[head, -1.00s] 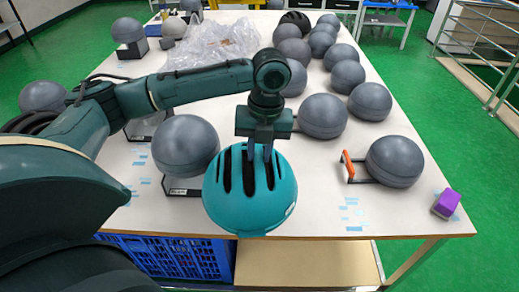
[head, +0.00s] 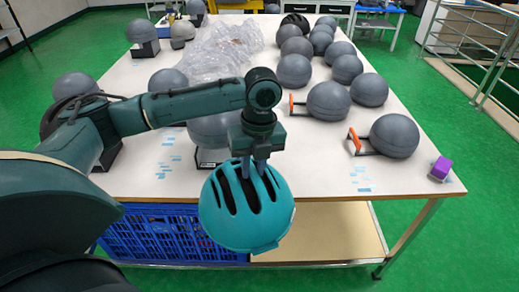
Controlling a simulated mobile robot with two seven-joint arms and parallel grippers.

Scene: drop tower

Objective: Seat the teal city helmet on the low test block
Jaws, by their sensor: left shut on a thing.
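The teal helmet (head: 246,212), with dark vent slots, hangs tilted at the table's front edge, in front of a grey headform. My left gripper (head: 254,170) is shut on its top shell between the slots. That headform (head: 208,130) stands on a low dark block (head: 206,160) with a white label, partly hidden by my left arm and the helmet. Other grey headforms on blocks stand at the left, one (head: 168,80) partly behind my arm. I cannot tell by label which block is the low one. My right gripper is out of view.
Several grey headforms (head: 394,136) lie on the right of the white table (head: 320,180), two beside orange-ended brackets (head: 353,141). A purple cube (head: 441,169) is at the right corner. Crumpled clear plastic (head: 215,50) lies toward the back. A blue crate (head: 160,240) is below the table.

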